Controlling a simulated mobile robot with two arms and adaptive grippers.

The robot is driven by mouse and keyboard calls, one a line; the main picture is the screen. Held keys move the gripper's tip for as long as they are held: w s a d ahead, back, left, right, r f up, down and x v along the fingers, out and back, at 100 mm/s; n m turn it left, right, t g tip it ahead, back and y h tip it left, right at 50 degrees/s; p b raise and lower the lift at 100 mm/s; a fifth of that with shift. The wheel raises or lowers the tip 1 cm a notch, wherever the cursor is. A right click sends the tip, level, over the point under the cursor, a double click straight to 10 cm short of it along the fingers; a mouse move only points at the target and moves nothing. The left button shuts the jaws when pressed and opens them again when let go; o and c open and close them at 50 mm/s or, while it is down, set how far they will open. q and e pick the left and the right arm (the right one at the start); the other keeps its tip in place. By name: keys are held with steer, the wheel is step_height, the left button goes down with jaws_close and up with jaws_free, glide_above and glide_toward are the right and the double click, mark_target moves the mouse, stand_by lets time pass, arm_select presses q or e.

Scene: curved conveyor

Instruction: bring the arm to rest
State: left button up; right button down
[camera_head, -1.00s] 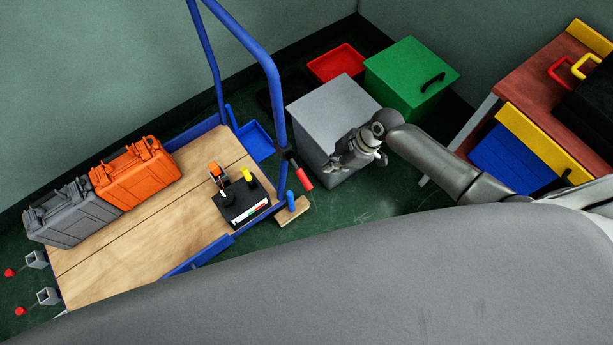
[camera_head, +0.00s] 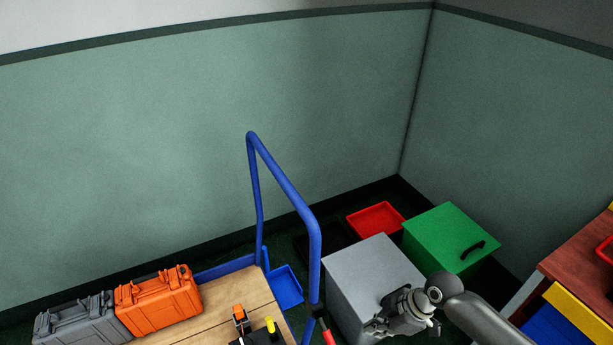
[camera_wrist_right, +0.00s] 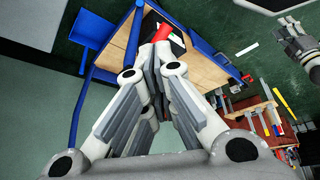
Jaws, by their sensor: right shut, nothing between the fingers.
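My right arm (camera_head: 475,312) comes in from the lower right in the head view. Its gripper (camera_head: 378,326) is in front of the grey box, and I cannot tell whether it touches it. In the right wrist view the fingers of this gripper (camera_wrist_right: 153,62) are together with nothing between them. They point toward the cart with the wooden deck (camera_wrist_right: 198,70). My left arm is outside the head view. What looks like my left gripper (camera_wrist_right: 297,45) shows at the right edge of the right wrist view, too small to tell its opening.
The blue-railed cart (camera_head: 222,302) carries an orange case (camera_head: 158,300) and a grey case (camera_head: 80,322). The grey box (camera_head: 365,275), a green box (camera_head: 450,238) and a red tray (camera_head: 375,218) stand by the wall corner. A red-brown table (camera_head: 580,272) is at the right.

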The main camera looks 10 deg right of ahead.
steer(key=s+d+f+m+t+h, duration=0.1)
steer(key=s+d+f+m+h, duration=0.2)
steer(key=f, duration=0.8)
steer(key=s+d+f+m+h, duration=0.1)
steer(key=s+d+f+m, duration=0.4)
steer(key=f, duration=0.6)
steer(key=s+a+f+m, duration=0.1)
steer(key=s+f, duration=0.3)
steer(key=s, duration=0.4)
steer(key=s+a+f+m+g, duration=0.1)
steer(key=s+a+f, duration=0.2)
steer(key=s, duration=0.6)
steer(key=s+a+f+m+h, duration=0.1)
steer(key=s+f, duration=0.3)
steer(key=s, duration=0.5)
steer(key=shift+a+f+m+g, duration=0.3)
steer(key=shift+a+f+m, duration=0.05)
steer(key=shift+a+m, duration=0.3)
